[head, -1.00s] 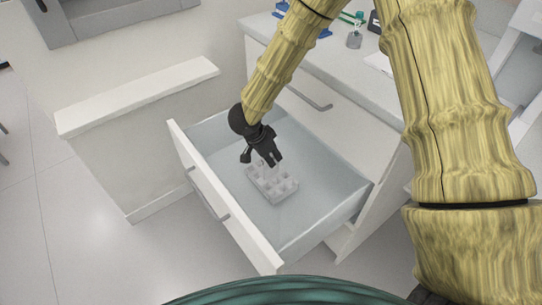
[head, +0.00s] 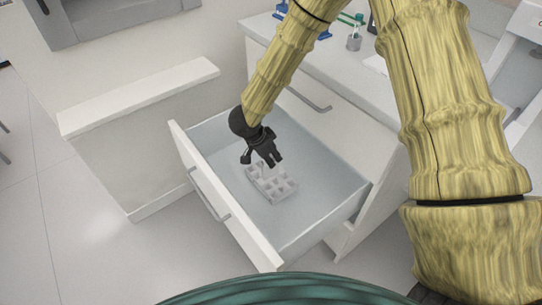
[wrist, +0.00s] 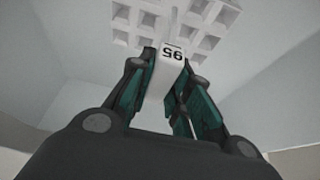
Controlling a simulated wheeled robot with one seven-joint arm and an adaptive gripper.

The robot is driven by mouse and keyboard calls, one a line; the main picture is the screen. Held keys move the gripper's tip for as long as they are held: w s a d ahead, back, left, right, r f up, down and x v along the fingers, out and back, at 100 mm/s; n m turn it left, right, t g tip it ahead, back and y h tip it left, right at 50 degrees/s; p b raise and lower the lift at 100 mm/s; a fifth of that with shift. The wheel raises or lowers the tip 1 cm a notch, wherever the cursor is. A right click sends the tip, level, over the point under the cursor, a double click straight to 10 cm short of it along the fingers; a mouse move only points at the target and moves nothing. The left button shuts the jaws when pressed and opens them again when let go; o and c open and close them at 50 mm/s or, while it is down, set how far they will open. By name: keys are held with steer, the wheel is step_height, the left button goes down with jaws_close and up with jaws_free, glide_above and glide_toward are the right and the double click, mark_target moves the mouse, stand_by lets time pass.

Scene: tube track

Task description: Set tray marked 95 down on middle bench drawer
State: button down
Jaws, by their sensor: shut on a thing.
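The tray marked 95 (head: 282,187) is a small white tray with several square compartments. It is inside the open drawer (head: 322,190) in the head view, low over the drawer floor; I cannot tell whether it touches the floor. In the wrist view the tray (wrist: 207,22) shows at the top, and its tab with an upside-down 95 (wrist: 172,54) sits between my fingers. My gripper (head: 264,162) reaches down into the drawer and is shut on the tray's tab. It also shows in the wrist view (wrist: 166,80).
The drawer front with its handle (head: 208,194) is on the left, and drawer walls surround the tray. A closed drawer (head: 335,115) is above and behind. The bench top (head: 345,75) holds a small bottle (head: 354,42). Drawer floor around the tray is clear.

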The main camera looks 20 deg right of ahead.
steer(key=shift+f+p, duration=0.75)
steer(key=shift+p, duration=0.1)
stand_by(0.7)
steer(key=c, duration=1.3)
jaws_free()
steer(key=shift+o, duration=0.2)
steer(key=shift+r, duration=0.1)
steer(key=v, duration=1.1)
steer(key=shift+a+r, duration=0.2)
steer(key=shift+r, duration=0.15)
